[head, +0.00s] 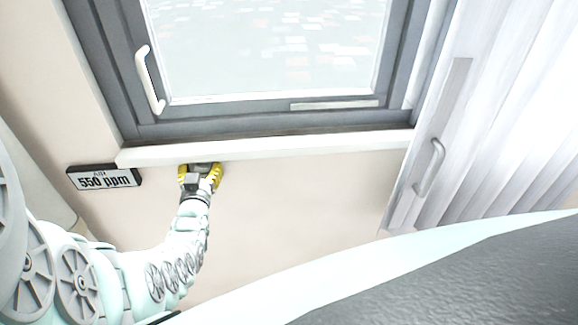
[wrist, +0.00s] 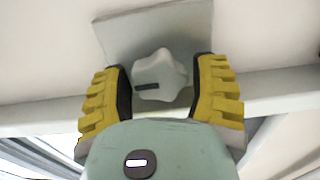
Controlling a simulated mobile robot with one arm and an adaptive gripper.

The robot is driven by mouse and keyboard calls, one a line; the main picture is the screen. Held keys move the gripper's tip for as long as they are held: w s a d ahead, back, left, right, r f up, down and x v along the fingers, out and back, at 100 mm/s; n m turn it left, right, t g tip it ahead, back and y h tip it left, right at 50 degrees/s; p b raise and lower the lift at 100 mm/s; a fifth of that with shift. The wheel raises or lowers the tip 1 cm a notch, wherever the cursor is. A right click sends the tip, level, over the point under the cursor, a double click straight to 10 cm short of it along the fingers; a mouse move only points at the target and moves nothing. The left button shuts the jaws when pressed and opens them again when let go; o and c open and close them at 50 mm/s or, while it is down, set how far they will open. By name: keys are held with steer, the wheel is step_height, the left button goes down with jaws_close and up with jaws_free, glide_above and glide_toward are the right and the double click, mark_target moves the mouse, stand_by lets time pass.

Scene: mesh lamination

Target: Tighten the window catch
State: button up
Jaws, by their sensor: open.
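The window catch shows in the wrist view as a pale lobed knob (wrist: 160,75) with a short dark mark on its left side. It sits in front of a flat grey plate (wrist: 185,25). My gripper (wrist: 160,85) is open, with one yellow, black-lined finger on each side of the knob. A narrow gap seems to show on both sides; I cannot tell how far the knob is in depth. In the head view my gripper (head: 201,174) is just under the white window sill (head: 270,148), and the knob is hidden there.
The grey-framed window (head: 260,120) has a white handle (head: 150,80) at its left. An air display (head: 104,178) reading 550 ppm is on the wall left of my gripper. A white panel with a handle (head: 430,168) stands at right. The wall right of my gripper is clear.

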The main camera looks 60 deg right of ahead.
steer(key=shift+v, duration=1.05)
steer(key=shift+s+a, duration=0.2)
steer(key=shift+s, duration=0.05)
steer(key=v, duration=0.9)
steer(key=shift+s, duration=0.1)
